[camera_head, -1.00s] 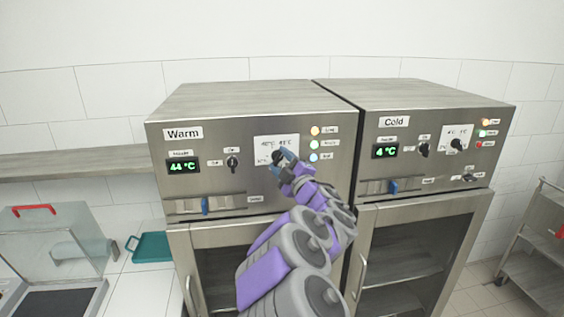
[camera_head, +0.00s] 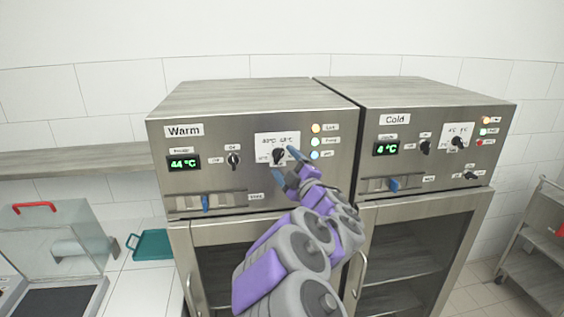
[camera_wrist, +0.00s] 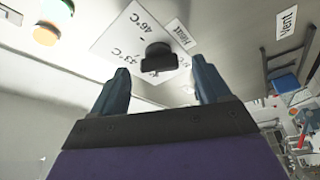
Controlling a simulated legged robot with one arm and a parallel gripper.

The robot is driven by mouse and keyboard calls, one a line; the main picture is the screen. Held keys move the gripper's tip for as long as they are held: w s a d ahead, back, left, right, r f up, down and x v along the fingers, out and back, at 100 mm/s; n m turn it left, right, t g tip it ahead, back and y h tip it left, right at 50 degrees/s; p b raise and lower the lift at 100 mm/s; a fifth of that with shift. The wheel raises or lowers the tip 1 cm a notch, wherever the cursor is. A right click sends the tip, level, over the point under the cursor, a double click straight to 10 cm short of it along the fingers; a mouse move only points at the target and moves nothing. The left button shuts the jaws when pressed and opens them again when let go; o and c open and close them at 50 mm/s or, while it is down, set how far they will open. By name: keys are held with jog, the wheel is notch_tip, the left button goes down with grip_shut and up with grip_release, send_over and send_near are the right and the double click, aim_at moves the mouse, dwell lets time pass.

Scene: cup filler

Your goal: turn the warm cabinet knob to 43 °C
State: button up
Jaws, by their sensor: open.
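The warm cabinet (camera_head: 215,195) stands left of centre in the head view. Its display (camera_head: 184,164) reads 44 °C. The black temperature knob (camera_head: 278,156) sits on a white dial plate (camera_head: 292,140) right of the on-off switch. My gripper (camera_head: 285,166) is open in front of the panel, slightly below and right of the knob. The jaws (camera_wrist: 158,75) are empty and appear apart from the knob.
Indicator lights (camera_head: 315,141) are right of the dial. A vent slider with a blue handle (camera_head: 205,203) is below the display. The cold cabinet (camera_head: 430,175), showing 4 °C, adjoins on the right. A teal tray (camera_head: 152,245) and clear box (camera_head: 60,240) are at left.

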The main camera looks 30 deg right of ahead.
jog(key=a+b+v, duration=0.1)
jog(key=b+v, duration=0.5)
jog(key=v, duration=0.8)
jog(key=shift+s+d, duration=0.35)
jog(key=shift+d, duration=0.05)
jog(key=shift+f, duration=0.1)
jog(key=shift+w, duration=0.1)
